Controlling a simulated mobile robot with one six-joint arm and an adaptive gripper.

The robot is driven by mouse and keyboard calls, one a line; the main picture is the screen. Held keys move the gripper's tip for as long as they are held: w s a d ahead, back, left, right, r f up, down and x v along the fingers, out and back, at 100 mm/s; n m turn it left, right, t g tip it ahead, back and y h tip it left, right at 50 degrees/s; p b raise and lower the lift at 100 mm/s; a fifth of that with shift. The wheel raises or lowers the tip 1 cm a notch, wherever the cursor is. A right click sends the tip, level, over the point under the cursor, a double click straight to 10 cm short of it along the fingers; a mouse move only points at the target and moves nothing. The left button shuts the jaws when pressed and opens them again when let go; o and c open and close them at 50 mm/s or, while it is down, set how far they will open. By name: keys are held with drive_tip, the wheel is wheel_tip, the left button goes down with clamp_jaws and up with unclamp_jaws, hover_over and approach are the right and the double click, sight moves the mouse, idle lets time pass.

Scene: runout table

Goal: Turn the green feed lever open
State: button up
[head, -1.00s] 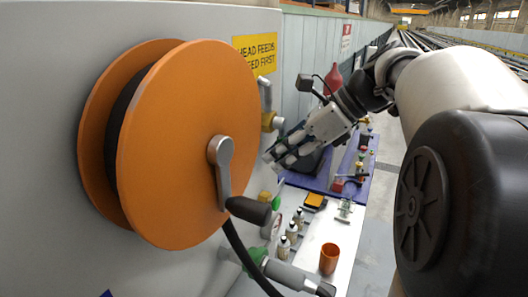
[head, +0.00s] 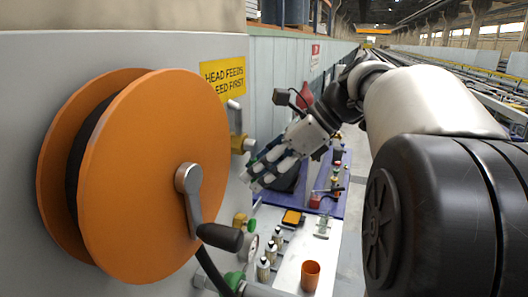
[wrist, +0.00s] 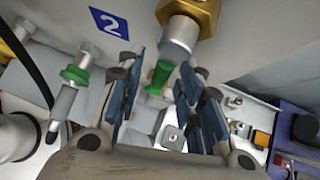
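In the wrist view a tapered green lever-like part (wrist: 160,76) shows below a grey cylinder under a brass fitting (wrist: 190,12). My gripper (wrist: 161,62) is open, with its dark blue finger pads on either side of this green part; I cannot tell whether they touch it. In the head view my gripper (head: 256,178) is close to the grey panel, just below a brass valve with a grey lever (head: 235,116). A green-and-brass fitting (head: 243,221) sits lower on the panel. A second green fitting (wrist: 75,74) with a grey pipe is at left in the wrist view.
A large orange reel (head: 150,175) with a crank handle (head: 219,237) stands out from the panel at left. Below are small bottles (head: 270,252), an orange cup (head: 311,275) and a blue tray (head: 334,207). A yellow sign (head: 223,77) is on the panel.

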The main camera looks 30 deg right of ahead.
drive_tip(key=v, duration=1)
